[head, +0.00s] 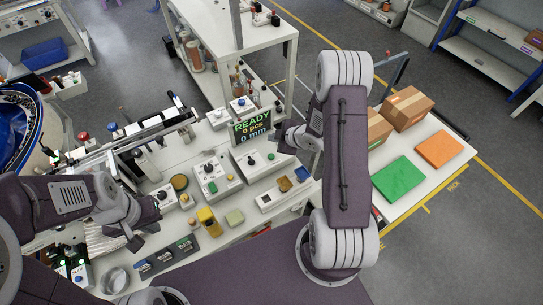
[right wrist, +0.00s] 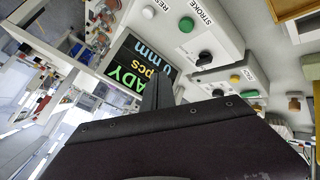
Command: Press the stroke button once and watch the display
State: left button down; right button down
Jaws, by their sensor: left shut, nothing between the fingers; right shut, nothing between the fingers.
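The stroke box (head: 243,165) has a green button (head: 271,156) and a black knob. In the right wrist view, STROKE is printed by the green button (right wrist: 186,24). My right gripper (head: 281,138) is shut and empty, above the bench beside the display and apart from the button; its fingers (right wrist: 157,88) overlap the display in its wrist view. My left gripper (head: 135,242) is shut and empty at the bench's left.
A second control box (head: 205,172) with a knob, yellow and green buttons stands left of the stroke box. Yellow containers (head: 209,221) and a dark tray (head: 168,258) are in front. Cardboard boxes (head: 408,108) and green and orange sheets lie on the right table.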

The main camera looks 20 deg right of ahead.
jog(key=f, duration=0.1)
jog(key=b, duration=0.6)
send_over(273, 157)
notch_tip(273, 157, down, 6)
jog(key=shift+s+f, duration=0.1)
jog(key=shift+f, duration=0.1)
jog(key=shift+f+b, duration=0.35)
jog(key=shift+f, duration=0.15)
dwell(0.9)
jog(key=shift+f+b, duration=0.4)
